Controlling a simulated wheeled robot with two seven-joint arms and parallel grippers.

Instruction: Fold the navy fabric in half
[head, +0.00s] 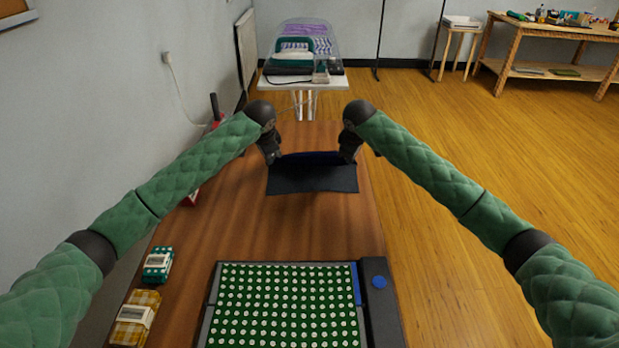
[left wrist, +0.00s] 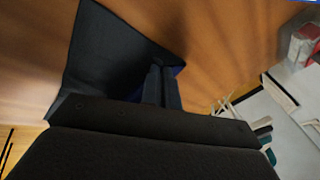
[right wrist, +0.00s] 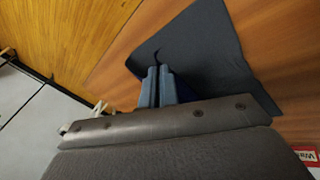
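The navy fabric (head: 312,181) lies on the far part of the wooden table, its near part flat. Its far edge looks raised between my grippers and shows a bluer strip. My left gripper (head: 273,158) is at the far left corner, and my right gripper (head: 346,158) is at the far right corner. In the left wrist view the fingers (left wrist: 163,85) are close together at the edge of the fabric (left wrist: 110,55). In the right wrist view the fingers (right wrist: 156,85) are close together on the fabric (right wrist: 205,50), which creases beside them. The fingertips are partly hidden in the head view.
A grey-framed board with green dotted fabric (head: 285,305) lies at the near end, beside a dark unit with a blue button (head: 379,282). A teal checked bundle (head: 158,264) and a yellow checked bundle (head: 135,315) lie at the left edge. The table between the board and navy fabric is clear.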

